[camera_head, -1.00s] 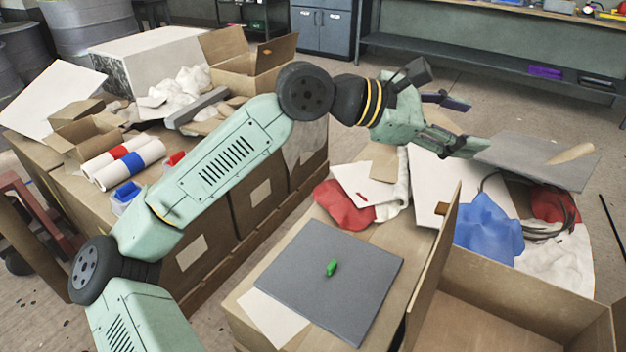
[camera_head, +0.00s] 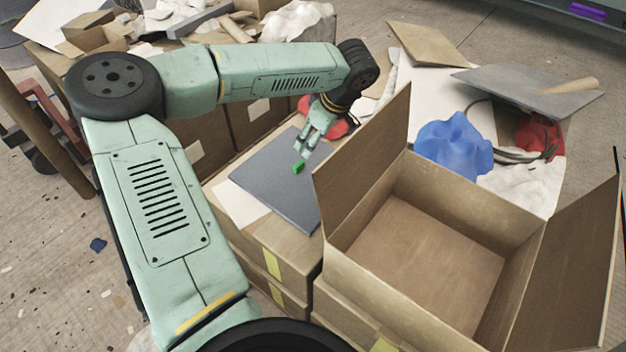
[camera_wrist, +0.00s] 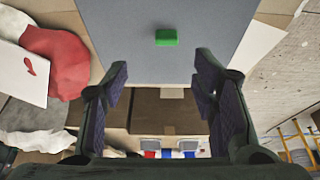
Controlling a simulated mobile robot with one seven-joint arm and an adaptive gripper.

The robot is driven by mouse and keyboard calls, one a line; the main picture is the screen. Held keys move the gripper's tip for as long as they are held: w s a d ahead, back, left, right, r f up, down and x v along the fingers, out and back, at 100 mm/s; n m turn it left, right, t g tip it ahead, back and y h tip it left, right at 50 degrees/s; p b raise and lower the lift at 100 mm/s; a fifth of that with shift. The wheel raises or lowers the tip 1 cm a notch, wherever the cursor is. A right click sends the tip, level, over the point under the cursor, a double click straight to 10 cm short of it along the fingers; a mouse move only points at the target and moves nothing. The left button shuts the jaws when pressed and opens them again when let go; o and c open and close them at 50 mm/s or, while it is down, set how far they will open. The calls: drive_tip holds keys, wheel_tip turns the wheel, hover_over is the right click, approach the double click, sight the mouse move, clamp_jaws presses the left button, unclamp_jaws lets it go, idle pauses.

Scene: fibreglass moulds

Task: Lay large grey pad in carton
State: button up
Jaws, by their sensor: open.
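The large grey pad (camera_head: 271,182) lies flat on a cardboard box left of the open carton. A small green block (camera_head: 298,168) sits on it; in the wrist view the pad (camera_wrist: 205,28) and the green block (camera_wrist: 166,37) are ahead of the fingers. My gripper (camera_head: 306,150) is over the pad's far side, close to the green block in the head view. In the wrist view its fingers (camera_wrist: 163,95) are spread wide with nothing between them. The carton (camera_head: 430,250) stands at right, flaps up, its visible floor bare.
Another grey sheet (camera_head: 500,88) with a tan roll on it lies behind the carton, near a blue cloth (camera_head: 453,145). A carton flap (camera_head: 362,160) stands up between pad and carton. White sheet and red cloth (camera_wrist: 62,62) lie beside the pad.

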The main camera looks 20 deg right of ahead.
hover_over(299, 164)
drive_tip(key=s+d, duration=0.2)
wheel_tip(299, 164, down, 5)
drive_tip(key=shift+w, duration=0.1)
drive_tip(key=x, duration=0.2)
drive_tip(key=p+x, duration=0.1)
drive_tip(key=x, duration=0.2)
drive_tip(key=shift+a+f+p, duration=0.3)
drive_tip(key=shift+a+p, duration=0.05)
clamp_jaws()
drive_tip(key=shift+r, duration=0.15)
